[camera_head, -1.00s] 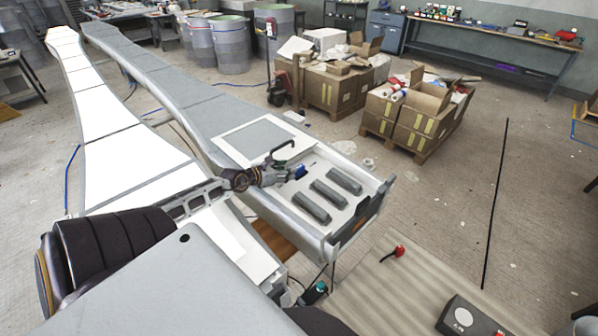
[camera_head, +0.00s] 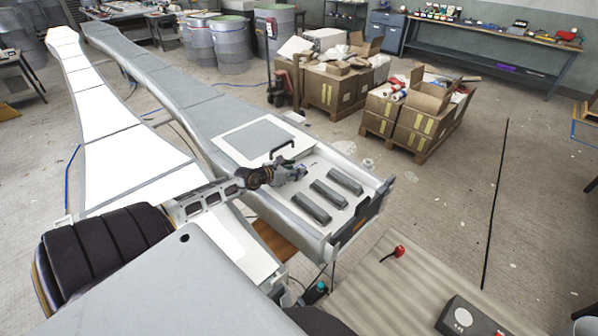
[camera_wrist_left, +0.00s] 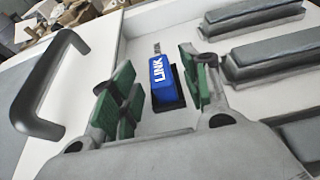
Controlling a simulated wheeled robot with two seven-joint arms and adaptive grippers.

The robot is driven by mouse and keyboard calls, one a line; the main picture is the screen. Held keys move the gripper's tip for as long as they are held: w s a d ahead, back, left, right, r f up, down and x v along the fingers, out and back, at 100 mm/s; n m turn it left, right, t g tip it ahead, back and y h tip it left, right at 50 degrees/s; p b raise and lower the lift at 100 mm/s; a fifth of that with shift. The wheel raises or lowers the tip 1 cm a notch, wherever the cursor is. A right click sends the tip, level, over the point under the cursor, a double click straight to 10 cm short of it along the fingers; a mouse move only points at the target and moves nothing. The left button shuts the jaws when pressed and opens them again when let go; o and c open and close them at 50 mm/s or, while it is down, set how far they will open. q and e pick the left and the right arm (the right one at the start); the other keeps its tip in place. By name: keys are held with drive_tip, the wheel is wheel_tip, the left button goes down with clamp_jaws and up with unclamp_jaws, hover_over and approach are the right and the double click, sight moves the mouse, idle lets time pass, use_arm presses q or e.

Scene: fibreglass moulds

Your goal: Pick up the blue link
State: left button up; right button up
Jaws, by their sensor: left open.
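The blue link (camera_wrist_left: 160,72), marked "LINK" in white, stands on a small dark base in the left wrist view. It lies between the two green-padded fingers of my left gripper (camera_wrist_left: 160,88), with a gap on each side. In the head view my left gripper (camera_head: 300,171) is over the white tray end of the long mould, and it mostly hides the link there. The gripper is open and holds nothing. My right gripper is not in view.
Grey bars (camera_head: 325,191) lie in the tray (camera_head: 362,205) to the right of the gripper. A dark handle (camera_wrist_left: 45,85) rises close at left in the wrist view. Cardboard boxes (camera_head: 425,122) stand on pallets beyond the mould.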

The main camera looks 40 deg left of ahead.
use_arm(q)
drive_tip(key=shift+w, duration=0.1)
idle(0.4)
drive_tip(key=c, duration=1)
